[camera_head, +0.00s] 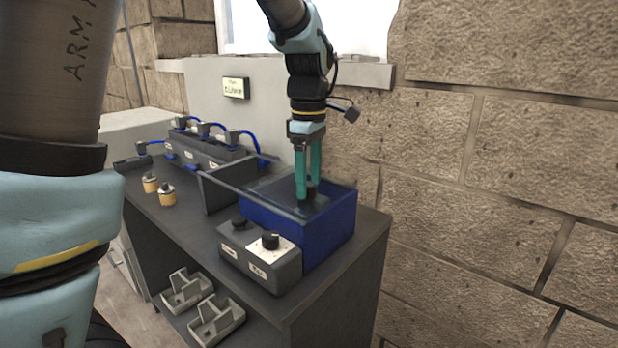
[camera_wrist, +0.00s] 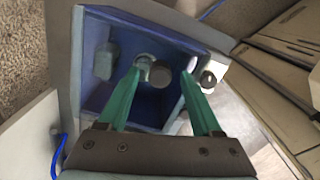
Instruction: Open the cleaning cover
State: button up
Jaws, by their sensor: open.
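A blue box (camera_head: 325,232) stands on the dark bench, with a dark, see-through cover (camera_head: 275,188) lying flat over its top. In the wrist view I look down into the blue interior (camera_wrist: 110,22), where a grey block and a pale round part show. My gripper (camera_head: 308,196) points straight down over the box, its green fingers apart. In the wrist view, a dark round knob (camera_wrist: 160,74) lies between the fingertips (camera_wrist: 165,68). I cannot tell whether the fingers touch it. Nothing is gripped.
A grey control box (camera_head: 262,262) with two black knobs stands in front of the blue box. Dark units with blue cables (camera_head: 205,150) and two small orange-and-grey parts (camera_head: 158,188) are to the left. Grey trays (camera_head: 215,318) lie on the lower shelf. A stone wall is behind.

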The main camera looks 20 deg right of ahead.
jog(key=shift+c, duration=0.3)
grip_shut()
dwell(1.0)
